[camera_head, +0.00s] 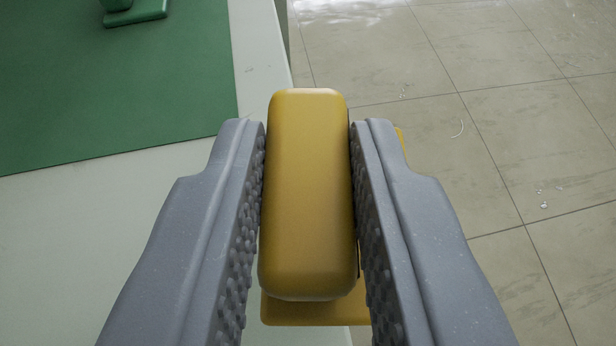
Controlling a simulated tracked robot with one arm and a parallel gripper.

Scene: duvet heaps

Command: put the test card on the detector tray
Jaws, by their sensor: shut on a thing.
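My gripper (308,125) is shut on a yellow block (310,200) with rounded edges, one studded grey finger on each side. A flat yellow plate (305,311) shows below the block and also peeks out behind the right finger; it looks like part of the same piece. The frame does not show whether this piece is the test card. The piece is held over the right edge of a pale table, partly above the floor. No detector tray can be made out for certain.
A green mat (110,95) lies on the pale table (85,225) at the left. A green object (135,12) with a flat foot stands on the mat at the top, cut off by the frame. Tiled floor (480,130) with small scraps lies to the right.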

